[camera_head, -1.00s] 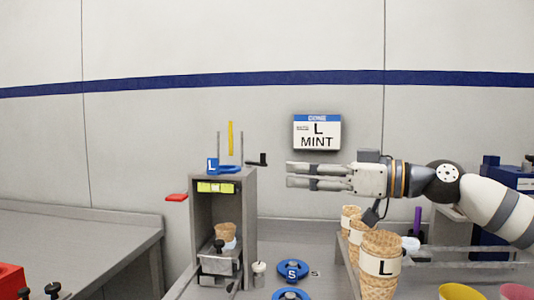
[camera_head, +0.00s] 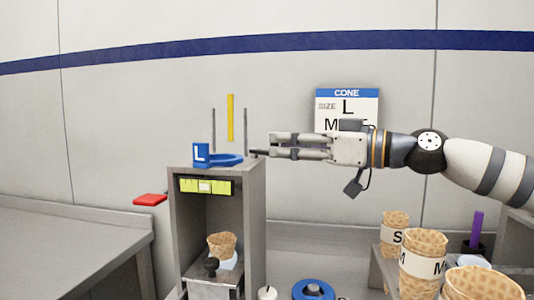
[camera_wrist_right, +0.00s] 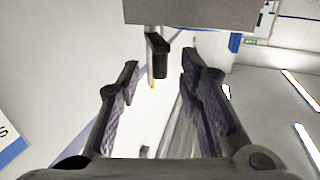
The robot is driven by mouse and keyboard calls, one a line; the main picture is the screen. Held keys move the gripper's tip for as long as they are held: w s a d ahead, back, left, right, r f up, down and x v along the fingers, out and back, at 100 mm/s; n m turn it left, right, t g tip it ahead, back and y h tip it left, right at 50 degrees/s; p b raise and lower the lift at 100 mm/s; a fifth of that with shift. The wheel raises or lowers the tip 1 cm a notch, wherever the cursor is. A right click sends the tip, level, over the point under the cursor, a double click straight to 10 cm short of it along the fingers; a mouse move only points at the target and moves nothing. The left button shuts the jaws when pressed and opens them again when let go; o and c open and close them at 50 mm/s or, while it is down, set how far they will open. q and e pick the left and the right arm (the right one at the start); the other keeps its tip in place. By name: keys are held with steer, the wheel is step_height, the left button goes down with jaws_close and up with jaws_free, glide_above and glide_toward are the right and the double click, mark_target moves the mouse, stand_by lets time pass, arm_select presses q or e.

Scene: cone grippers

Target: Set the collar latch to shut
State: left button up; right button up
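A grey dispenser cabinet (camera_head: 255,210) stands left of centre, with a blue collar marked L (camera_head: 228,161) on its top. The black collar latch handle (camera_head: 256,153) sticks out at the right of the top, mostly hidden by my gripper in the head view. My right gripper (camera_head: 272,146) lies level, pointing left, with its fingertips at the handle. In the right wrist view the handle (camera_wrist_right: 158,58) lies between the tips of the open fingers (camera_wrist_right: 160,70), with gaps on both sides. My left gripper is out of view.
A waffle cone (camera_head: 222,244) sits inside the cabinet below a yellow-green level strip (camera_head: 206,186). Several cones with size bands, one marked S (camera_head: 395,233), stand at the lower right. A sign (camera_head: 346,103) hangs behind my right gripper. A red tab (camera_head: 150,199) is left of the cabinet.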

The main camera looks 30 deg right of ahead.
steer(key=x, duration=0.2)
steer(key=b, duration=0.1)
steer(key=shift+w+a+f, duration=0.15)
steer(key=shift+w+f, duration=0.1)
steer(key=shift+w, duration=0.15)
steer(key=shift+w+a+r, duration=0.1)
steer(key=shift+a+r, duration=0.1)
steer(key=shift+r, duration=0.25)
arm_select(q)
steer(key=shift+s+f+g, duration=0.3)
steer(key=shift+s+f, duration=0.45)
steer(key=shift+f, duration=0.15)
arm_select(e)
steer(key=shift+r, duration=0.1)
steer(key=shift+c, duration=0.3)
jaws_close()
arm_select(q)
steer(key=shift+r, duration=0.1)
